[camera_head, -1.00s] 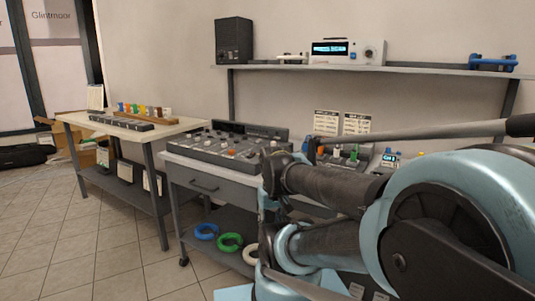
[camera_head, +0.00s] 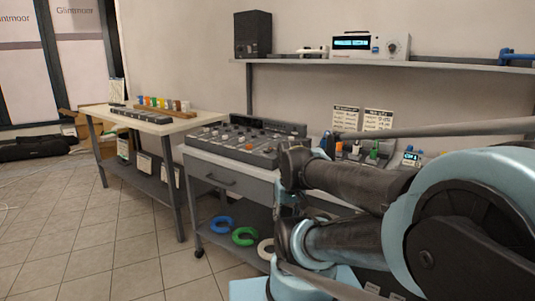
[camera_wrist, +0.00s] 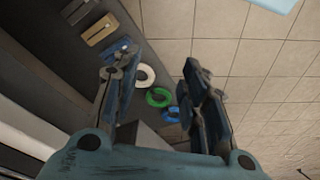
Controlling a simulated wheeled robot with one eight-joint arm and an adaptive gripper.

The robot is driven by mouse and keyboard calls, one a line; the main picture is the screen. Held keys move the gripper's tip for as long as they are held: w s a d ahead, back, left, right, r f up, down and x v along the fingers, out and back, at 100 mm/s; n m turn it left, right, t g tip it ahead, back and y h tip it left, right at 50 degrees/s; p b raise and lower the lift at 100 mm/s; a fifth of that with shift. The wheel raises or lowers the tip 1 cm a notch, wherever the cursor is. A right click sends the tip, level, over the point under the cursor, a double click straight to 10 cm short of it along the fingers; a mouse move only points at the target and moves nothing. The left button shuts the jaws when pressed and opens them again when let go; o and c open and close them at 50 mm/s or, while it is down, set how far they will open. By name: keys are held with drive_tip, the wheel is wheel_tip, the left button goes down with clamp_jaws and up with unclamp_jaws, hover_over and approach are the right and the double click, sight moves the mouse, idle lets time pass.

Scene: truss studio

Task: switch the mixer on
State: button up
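The mixer (camera_head: 236,144) is a grey console with several knobs and faders and a raised dark back panel. It sits on top of a grey wheeled cart with a drawer (camera_head: 222,179), left of my arm in the head view. Its power switch cannot be made out. My gripper (camera_wrist: 160,95) shows in the wrist view with its two fingers spread apart and nothing between them. It points down past the cart toward the tiled floor, away from the mixer's top. In the head view my arm hides the right part of the cart.
Blue (camera_head: 222,223), green (camera_head: 245,236) and white (camera_head: 267,249) rings lie on the cart's lower shelf. A side table (camera_head: 178,124) with colored items stands left. A wall shelf (camera_head: 430,64) holds a speaker (camera_head: 253,35) and a display device (camera_head: 366,46).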

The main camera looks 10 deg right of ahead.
drive_tip(key=shift+s+r, duration=0.2)
drive_tip(key=shift+s, duration=0.05)
drive_tip(key=c, duration=0.4)
drive_tip(key=shift+s+r, duration=0.1)
drive_tip(key=shift+r, duration=0.3)
clamp_jaws()
drive_tip(key=w+a+r+m+h, duration=0.1)
drive_tip(key=w+r+m, duration=0.2)
drive_tip(key=w+r, duration=0.5)
drive_tip(key=w+a+r+m+h, duration=0.1)
drive_tip(key=w+r+m, duration=0.2)
drive_tip(key=w+r, duration=0.6)
drive_tip(key=w+a+r+m+t+h, duration=0.1)
drive_tip(key=w+r+m, duration=0.2)
drive_tip(key=w+r, duration=0.6)
drive_tip(key=w, duration=0.8)
drive_tip(key=shift+w+r, duration=0.15)
drive_tip(key=shift+w, duration=0.25)
